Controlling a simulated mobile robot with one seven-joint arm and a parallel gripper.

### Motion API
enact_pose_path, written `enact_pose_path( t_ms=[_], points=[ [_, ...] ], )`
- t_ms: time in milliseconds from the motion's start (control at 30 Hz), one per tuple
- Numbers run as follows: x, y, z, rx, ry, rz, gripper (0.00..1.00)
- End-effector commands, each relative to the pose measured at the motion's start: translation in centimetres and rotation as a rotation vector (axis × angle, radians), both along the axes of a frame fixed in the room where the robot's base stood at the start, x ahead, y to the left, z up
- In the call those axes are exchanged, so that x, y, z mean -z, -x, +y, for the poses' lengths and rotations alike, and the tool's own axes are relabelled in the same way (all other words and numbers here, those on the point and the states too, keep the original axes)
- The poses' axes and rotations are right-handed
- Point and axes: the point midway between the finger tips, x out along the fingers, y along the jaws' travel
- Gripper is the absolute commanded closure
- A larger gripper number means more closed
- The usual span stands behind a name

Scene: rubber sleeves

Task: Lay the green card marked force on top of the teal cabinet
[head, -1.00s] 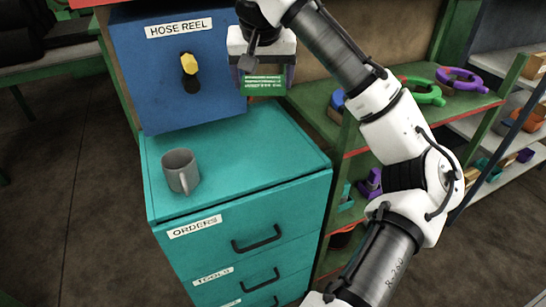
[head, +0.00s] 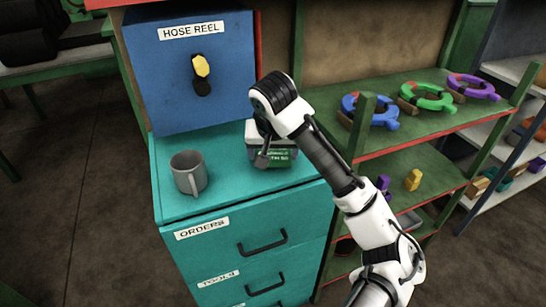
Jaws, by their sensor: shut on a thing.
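The teal cabinet (head: 225,204) stands in the middle, with drawers labelled ORDERS and TOOLS. My gripper (head: 270,160) is low over the back right part of its top. It is shut on the green card (head: 275,157), which shows as a green strip with pale lettering below the white gripper body. Most of the card and the fingertips are hidden by my gripper. I cannot tell whether the card touches the cabinet top.
A grey mug (head: 188,172) stands on the left of the cabinet top. The blue hose reel box (head: 165,75) with a yellow knob (head: 201,66) stands behind. Green shelves (head: 440,122) with coloured ring-shaped things are at right. The front middle of the top is clear.

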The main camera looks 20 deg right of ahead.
Motion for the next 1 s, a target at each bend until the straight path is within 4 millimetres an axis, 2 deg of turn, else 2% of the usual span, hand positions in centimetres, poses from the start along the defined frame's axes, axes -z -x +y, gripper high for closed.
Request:
enact_pose_path(
  t_ms=[100, 533, 567, 700, 1000],
  points=[
    [1.5, 0.0, 0.1, -0.002, -0.002, 0.000, 0.41],
    [2.1, 0.0, 0.0, 0.000, 0.000, 0.000, 0.41],
    [2.1, 0.0, 0.0, 0.000, -0.001, 0.000, 0.18],
    [2.0, 0.0, 0.0, 0.000, 0.000, 0.000, 0.00],
    [1.5, 0.0, 0.0, -0.001, 0.002, -0.001, 0.00]
  ],
)
